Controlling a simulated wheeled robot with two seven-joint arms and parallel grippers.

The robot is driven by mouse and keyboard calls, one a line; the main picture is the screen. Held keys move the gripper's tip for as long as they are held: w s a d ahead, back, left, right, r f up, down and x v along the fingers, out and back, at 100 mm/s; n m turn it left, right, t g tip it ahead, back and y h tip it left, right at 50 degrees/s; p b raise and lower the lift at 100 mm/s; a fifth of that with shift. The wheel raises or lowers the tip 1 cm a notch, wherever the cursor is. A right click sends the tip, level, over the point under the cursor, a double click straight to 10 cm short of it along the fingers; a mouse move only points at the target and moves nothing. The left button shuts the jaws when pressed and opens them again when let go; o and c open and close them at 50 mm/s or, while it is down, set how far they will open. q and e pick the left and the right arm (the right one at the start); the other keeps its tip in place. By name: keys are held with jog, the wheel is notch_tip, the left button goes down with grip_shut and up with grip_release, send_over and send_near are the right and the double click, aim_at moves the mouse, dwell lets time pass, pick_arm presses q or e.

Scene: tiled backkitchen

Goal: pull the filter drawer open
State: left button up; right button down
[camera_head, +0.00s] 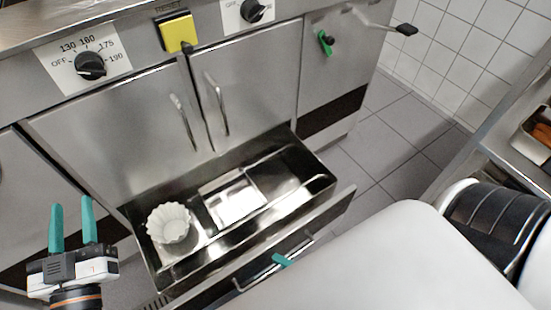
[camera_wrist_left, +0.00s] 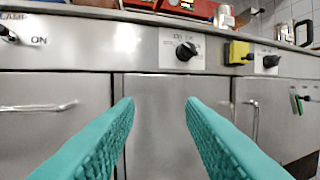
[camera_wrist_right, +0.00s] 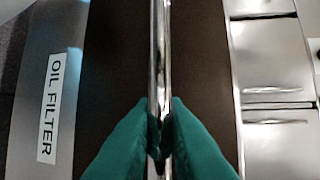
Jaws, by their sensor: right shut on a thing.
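The filter drawer (camera_head: 325,206) is pulled out below the fryer cabinet in the head view. A white fluted cup (camera_head: 169,223) and a shiny metal pan (camera_head: 232,198) are inside it. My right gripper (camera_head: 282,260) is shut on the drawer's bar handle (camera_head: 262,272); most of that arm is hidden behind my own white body. In the right wrist view its fingers (camera_wrist_right: 160,112) pinch the handle bar (camera_wrist_right: 160,50), beside a white "OIL FILTER" label (camera_wrist_right: 50,108). My left gripper (camera_head: 72,212) is open and empty, left of the drawer; its spread fingers (camera_wrist_left: 160,104) face cabinet doors.
Cabinet doors with vertical handles (camera_head: 183,122) stand above the drawer. A knob (camera_head: 90,65), a yellow reset cover (camera_head: 178,32) and a green-handled valve (camera_head: 326,43) are on the fryer front. A shelf (camera_head: 500,150) stands at right. Tiled floor (camera_head: 390,140) is clear between.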

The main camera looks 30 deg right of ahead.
pick_arm(q)
jog(key=shift+s+a+f+g, duration=0.1)
jog(key=shift+s+f+g, duration=0.2)
jog(key=shift+f+g, duration=0.3)
pick_arm(e)
jog(key=shift+s, duration=1.1)
jog(key=c, duration=1.5)
grip_release()
jog(key=shift+o, duration=0.2)
